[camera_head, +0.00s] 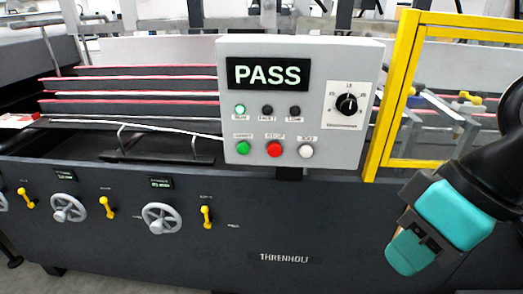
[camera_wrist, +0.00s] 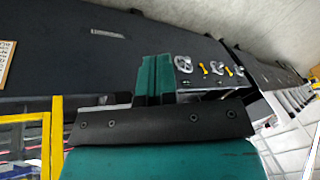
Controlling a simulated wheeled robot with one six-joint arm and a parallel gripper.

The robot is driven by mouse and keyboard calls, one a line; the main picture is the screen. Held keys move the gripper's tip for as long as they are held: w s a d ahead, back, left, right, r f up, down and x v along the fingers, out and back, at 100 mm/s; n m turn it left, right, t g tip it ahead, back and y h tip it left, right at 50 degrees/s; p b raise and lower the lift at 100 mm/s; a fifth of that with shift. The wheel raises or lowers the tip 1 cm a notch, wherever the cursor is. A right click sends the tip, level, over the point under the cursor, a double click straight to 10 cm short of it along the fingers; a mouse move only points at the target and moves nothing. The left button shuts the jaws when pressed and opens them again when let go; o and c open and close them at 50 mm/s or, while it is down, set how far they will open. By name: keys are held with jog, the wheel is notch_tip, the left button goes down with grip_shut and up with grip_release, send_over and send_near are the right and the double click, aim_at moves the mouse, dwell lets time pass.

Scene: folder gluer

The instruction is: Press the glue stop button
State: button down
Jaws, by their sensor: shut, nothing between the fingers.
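A grey control panel (camera_head: 228,100) stands on the machine in the head view. Its red button (camera_head: 274,149) sits in the bottom row, above it a small label that seems to read STOP. A green button (camera_head: 243,148) is to its left and a white button (camera_head: 306,151) to its right. My gripper (camera_head: 405,254) is at the lower right of the head view, well apart from the panel, its teal fingers shut and empty, pointing down and left. The fingers also show together in the wrist view (camera_wrist: 153,78). The panel's buttons are not visible in the wrist view.
The panel also has a PASS display (camera_head: 268,74), small lamps with the left one lit green, and a black knob (camera_head: 346,104). A yellow guard frame (camera_head: 392,95) stands right of the panel. Handwheels (camera_head: 162,218) and yellow levers (camera_head: 207,217) stick out from the dark machine front.

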aim_at(274, 150)
jog(key=w+a+f+m+t+y+b, duration=0.1)
jog(key=w+a+f+m+t+y, duration=0.1)
jog(key=w, duration=0.5)
jog(key=w+a+f+m+t+y+b, duration=0.2)
jog(key=w+a+f+t, duration=0.3)
jog(key=w+a+t, duration=0.1)
jog(key=w+a+f+m+t+y+b, duration=0.1)
jog(key=w+a+f+t+y+b, duration=0.1)
jog(key=w+a, duration=0.4)
jog(key=w+f+t+y, duration=0.1)
jog(key=w+t, duration=0.1)
jog(key=w, duration=0.1)
jog(key=shift+a+f+m, duration=0.15)
jog(key=shift+a+m, duration=0.25)
jog(key=shift+w, duration=0.15)
jog(key=shift+w+d+p, duration=0.15)
jog(key=shift+w+p, duration=1.85)
jog(key=shift+w, duration=2.3)
